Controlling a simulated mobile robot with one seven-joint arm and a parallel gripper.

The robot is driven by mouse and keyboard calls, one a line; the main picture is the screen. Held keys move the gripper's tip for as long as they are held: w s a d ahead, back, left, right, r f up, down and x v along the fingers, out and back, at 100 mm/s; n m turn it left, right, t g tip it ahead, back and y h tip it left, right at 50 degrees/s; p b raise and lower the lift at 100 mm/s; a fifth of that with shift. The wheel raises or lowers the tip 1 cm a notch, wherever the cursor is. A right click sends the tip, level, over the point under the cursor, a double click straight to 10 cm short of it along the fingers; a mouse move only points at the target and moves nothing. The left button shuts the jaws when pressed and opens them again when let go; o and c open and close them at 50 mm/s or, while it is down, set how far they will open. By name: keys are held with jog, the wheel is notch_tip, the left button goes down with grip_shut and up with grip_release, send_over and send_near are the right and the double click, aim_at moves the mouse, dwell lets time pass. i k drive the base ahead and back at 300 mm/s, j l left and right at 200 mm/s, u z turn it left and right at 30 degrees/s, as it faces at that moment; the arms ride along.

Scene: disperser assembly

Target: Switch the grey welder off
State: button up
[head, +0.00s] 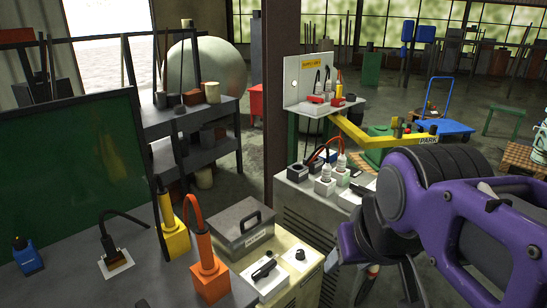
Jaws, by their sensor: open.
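A grey vented cabinet (302,208), which looks like the grey welder, stands right of centre in the head view. On its top are white connector blocks (325,187) with black and red leads. A pale plate (349,199) with a dark lever-like part (362,189) sits at its right edge, partly hidden by my arm. I cannot tell the lever's position. My gripper (390,283) hangs at the lower right, in front of the cabinet's right side, with its dark fingers pointing down. It is apart and seems empty; my purple arm hides much of it.
A cream cabinet (308,286) in front carries a black lever on a white plate (264,275), a knob plate (298,256) and a grey lidded box (240,229). Orange (209,279) and yellow (174,238) connectors stand left. A yellow beam (372,139) crosses behind, near a brown post (281,90).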

aim_at(361, 190)
jog(key=i+l+u, duration=0.15)
jog(key=l+u, duration=0.5)
jog(key=u, duration=0.15)
jog(key=l+u, duration=0.2)
jog(key=l, duration=0.2)
jog(key=i+l+u, duration=0.15)
jog(key=l, duration=0.3)
jog(key=l+u, duration=0.1)
jog(key=l, duration=1)
jog(key=k+l+u, duration=0.1)
jog(key=l, duration=1)
jog(key=k+j+u, duration=0.2)
jog(key=k+u, duration=0.15)
jog(key=i+l+z, duration=0.2)
jog(key=i+z, duration=0.15)
jog(key=i, duration=0.15)
